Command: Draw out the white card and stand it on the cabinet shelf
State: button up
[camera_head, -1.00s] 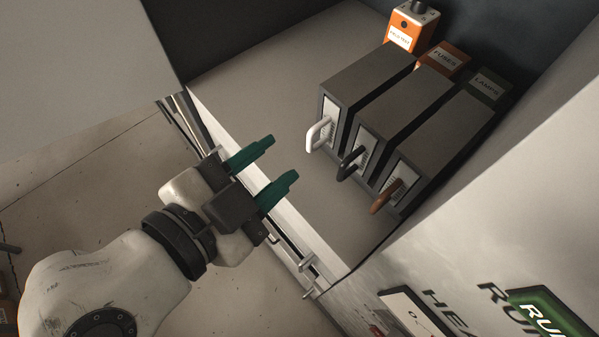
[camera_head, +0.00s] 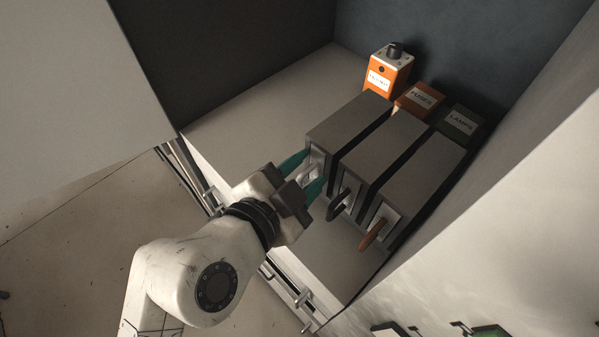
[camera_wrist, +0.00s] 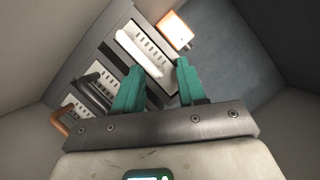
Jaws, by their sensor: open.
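The white card is a grey upright module (camera_head: 345,122) with a white handle (camera_head: 309,172) on its front, leftmost of a row on the cabinet shelf (camera_head: 245,118). My gripper (camera_head: 312,168) is open at the front of this card, its two green fingers to either side of the white handle in the head view. In the wrist view the white handle (camera_wrist: 138,52) shows just past the fingertips, nearer the left finger. Contact with the handle cannot be told. The lower part of the handle is partly hidden by my fingers in the head view.
Close to the right stand a card with a black handle (camera_head: 340,203) and one with a brown handle (camera_head: 374,233). Behind are an orange tester (camera_head: 388,72), an orange FUSES box (camera_head: 418,100) and a dark LAMPS box (camera_head: 459,121). The shelf left of the cards is bare.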

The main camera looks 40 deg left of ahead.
grip_shut()
jog(key=shift+s, duration=0.15)
dwell(0.4)
